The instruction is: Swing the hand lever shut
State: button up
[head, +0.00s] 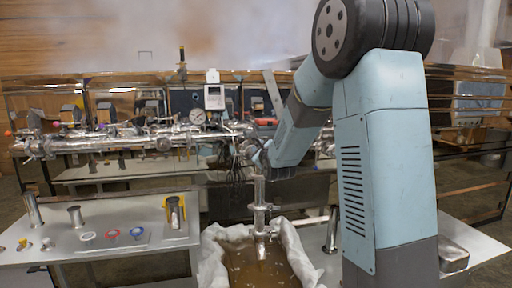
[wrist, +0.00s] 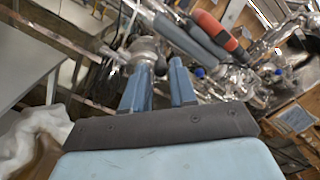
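My gripper (wrist: 158,82) shows in the wrist view with its two blue-grey fingers apart and nothing clearly between them. A round metal fitting (wrist: 143,48) of the pipework lies just beyond the left finger. A long grey bar-like part with a red-orange end (wrist: 217,32) lies beyond and to the right of the fingers; it may be the hand lever, but I cannot tell for sure. A small red part (head: 266,121) also shows behind my arm in the head view. My arm reaches down to the pipe's right end, where the gripper is largely hidden.
A steel pipe manifold (head: 110,140) with a gauge (head: 197,116) runs across the middle. A vertical outlet pipe (head: 260,200) stands over a cloth-lined bin (head: 215,255) of brown liquid. A steel table (head: 25,255) at left holds cups and coloured rings. Steam hangs above.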

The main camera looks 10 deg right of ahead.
jog(key=shift+w, duration=1.4)
grip_shut()
jog(key=shift+a, duration=0.15)
